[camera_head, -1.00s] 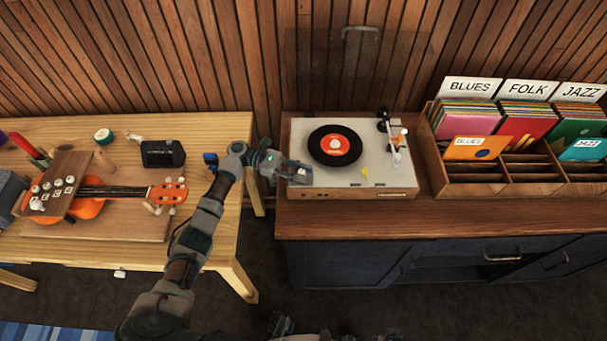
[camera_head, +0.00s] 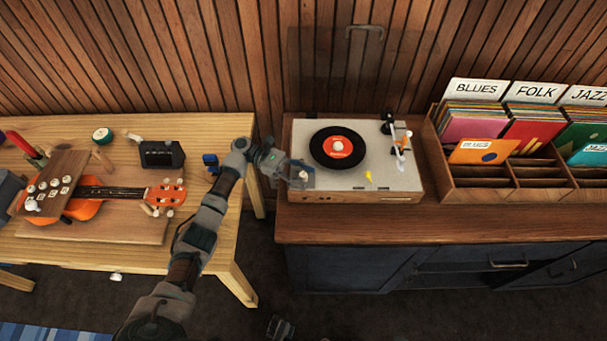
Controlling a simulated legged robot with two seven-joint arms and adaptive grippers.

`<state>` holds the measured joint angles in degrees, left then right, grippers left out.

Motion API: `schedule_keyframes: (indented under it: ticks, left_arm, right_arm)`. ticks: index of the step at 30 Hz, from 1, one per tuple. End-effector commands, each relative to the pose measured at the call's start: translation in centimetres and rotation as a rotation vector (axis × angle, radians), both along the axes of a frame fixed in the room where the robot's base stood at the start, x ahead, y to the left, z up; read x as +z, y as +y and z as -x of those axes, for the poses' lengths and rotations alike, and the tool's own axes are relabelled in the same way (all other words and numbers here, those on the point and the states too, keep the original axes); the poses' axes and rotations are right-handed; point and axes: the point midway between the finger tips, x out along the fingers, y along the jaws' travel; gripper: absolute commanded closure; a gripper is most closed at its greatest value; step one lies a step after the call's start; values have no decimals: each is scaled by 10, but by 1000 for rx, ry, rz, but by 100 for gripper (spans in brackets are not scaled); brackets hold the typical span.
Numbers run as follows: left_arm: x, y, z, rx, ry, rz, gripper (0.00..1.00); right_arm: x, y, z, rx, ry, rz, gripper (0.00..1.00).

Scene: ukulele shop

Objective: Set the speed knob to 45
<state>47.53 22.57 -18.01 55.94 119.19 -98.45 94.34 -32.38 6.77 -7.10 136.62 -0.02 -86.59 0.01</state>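The record player (camera_head: 390,178) stands on the wooden counter, with a black record (camera_head: 340,147) with a red label on it. A small pale knob (camera_head: 303,175) shows at its front left corner; any speed marks are too small to read. My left gripper (camera_head: 299,174) reaches in from the left, its fingers at this corner around or just over the knob. I cannot tell whether they touch it or how far they are open. A dark part at the bottom edge looks like my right gripper (camera_head: 281,327); its fingers are unclear.
The tonearm (camera_head: 398,145) is at the player's right, with a clear raised lid (camera_head: 335,65) behind. A wooden record crate (camera_head: 470,190) stands close on the right. An orange ukulele (camera_head: 85,208) lies on the left table (camera_head: 215,130). The counter front (camera_head: 400,222) is clear.

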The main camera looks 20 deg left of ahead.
Motion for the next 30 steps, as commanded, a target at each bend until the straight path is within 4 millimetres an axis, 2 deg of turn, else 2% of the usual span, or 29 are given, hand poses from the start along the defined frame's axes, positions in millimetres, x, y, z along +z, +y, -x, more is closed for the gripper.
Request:
schedule_keyframes:
  ticks: [9,11,21,25,30]
  left_arm:
    - [6,0,1,-2,-4,2,46]
    - [14,0,0,-2,-5,2,46]
    - [79,1,-1,-1,-4,2,46]
    - [94,1,-1,-1,-2,1,46]
    - [99,1,-1,-1,0,2,46]
  right_arm:
    - [0,0,1,0,-3,-1,60]
    - [0,0,1,0,-2,-1,60]
    - [0,0,1,0,-3,-1,60]
    - [0,0,1,0,-2,0,60]
    - [0,0,1,0,-2,0,60]
